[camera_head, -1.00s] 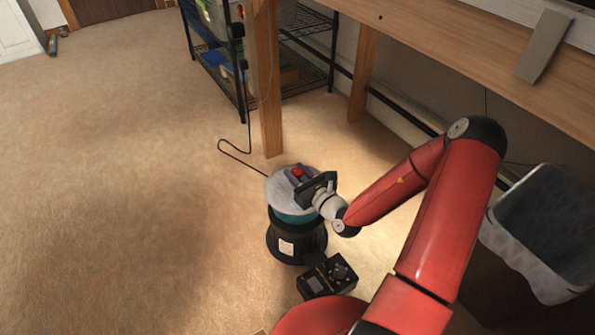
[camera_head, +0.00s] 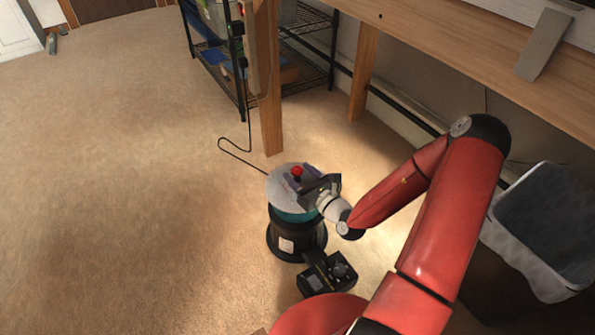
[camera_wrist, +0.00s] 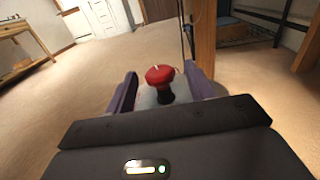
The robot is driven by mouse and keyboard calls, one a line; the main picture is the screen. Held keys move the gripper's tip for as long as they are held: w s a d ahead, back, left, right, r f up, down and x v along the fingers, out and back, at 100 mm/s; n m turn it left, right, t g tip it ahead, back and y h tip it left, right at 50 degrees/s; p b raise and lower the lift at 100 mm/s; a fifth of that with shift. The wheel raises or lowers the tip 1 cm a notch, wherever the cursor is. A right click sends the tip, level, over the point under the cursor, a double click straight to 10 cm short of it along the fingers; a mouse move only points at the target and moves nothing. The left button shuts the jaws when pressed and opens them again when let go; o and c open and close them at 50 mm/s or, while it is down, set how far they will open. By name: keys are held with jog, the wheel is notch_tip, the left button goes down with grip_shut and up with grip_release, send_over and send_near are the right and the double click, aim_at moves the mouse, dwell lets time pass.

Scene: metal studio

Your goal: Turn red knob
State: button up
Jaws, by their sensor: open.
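The red knob (camera_head: 297,171) stands on top of a round device with a pale disc (camera_head: 280,186), a teal band and a black base. In the wrist view the red knob (camera_wrist: 160,75) has a small white mark on top and a dark stem. My gripper (camera_head: 294,178) is open over the disc. In the wrist view its two purple fingers (camera_wrist: 163,88) stand on either side of the knob, with gaps visible on both sides. I cannot tell whether the fingertips reach past the knob.
A wooden post (camera_head: 269,95) and a black wire shelf (camera_head: 235,85) stand behind the device. A small black box (camera_head: 328,275) lies in front of it. A bin with a pale liner (camera_head: 520,255) stands at the right. The carpet (camera_head: 120,200) at left is clear.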

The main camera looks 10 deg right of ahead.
jog(key=v, duration=0.6)
jog(key=shift+s, duration=0.1)
dwell(0.3)
